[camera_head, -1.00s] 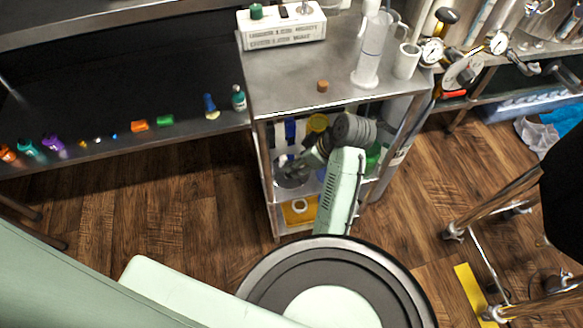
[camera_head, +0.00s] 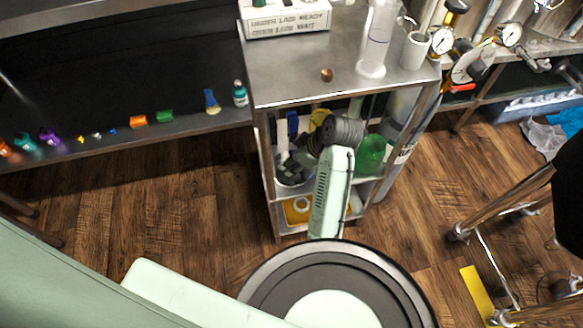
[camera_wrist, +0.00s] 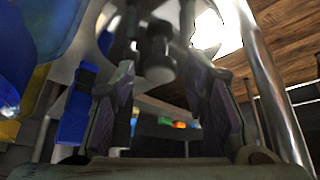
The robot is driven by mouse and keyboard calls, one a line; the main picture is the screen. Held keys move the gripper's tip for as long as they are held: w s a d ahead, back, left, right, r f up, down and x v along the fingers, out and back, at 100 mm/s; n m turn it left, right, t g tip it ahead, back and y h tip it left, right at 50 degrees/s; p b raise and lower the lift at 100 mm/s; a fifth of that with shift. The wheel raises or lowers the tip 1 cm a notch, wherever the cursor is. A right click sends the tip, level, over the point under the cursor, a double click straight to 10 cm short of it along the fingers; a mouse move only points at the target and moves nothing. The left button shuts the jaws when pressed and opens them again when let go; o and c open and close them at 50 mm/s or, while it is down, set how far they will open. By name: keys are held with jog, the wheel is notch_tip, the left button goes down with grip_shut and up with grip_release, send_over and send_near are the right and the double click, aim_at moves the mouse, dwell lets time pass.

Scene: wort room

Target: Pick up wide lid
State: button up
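The wide lid appears as a pale round disc (camera_head: 289,184) on the middle shelf of the metal cart, mostly hidden under my gripper. In the wrist view a grey knob with a lighter end (camera_wrist: 160,62), apparently the lid's, shows between the fingers. My gripper (camera_head: 292,168) reaches into the shelf over the disc. In the wrist view the two dark fingers (camera_wrist: 163,90) stand apart, one on each side of the knob, with gaps visible. The gripper is open.
The cart top (camera_head: 290,75) lies above my arm, with a glass cylinder (camera_head: 376,40) and a small brown stopper (camera_head: 327,75). A green vessel (camera_head: 370,154) stands right of my arm. A metal post (camera_wrist: 275,85) is close in the wrist view.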

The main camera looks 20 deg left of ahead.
grip_shut()
dwell(0.8)
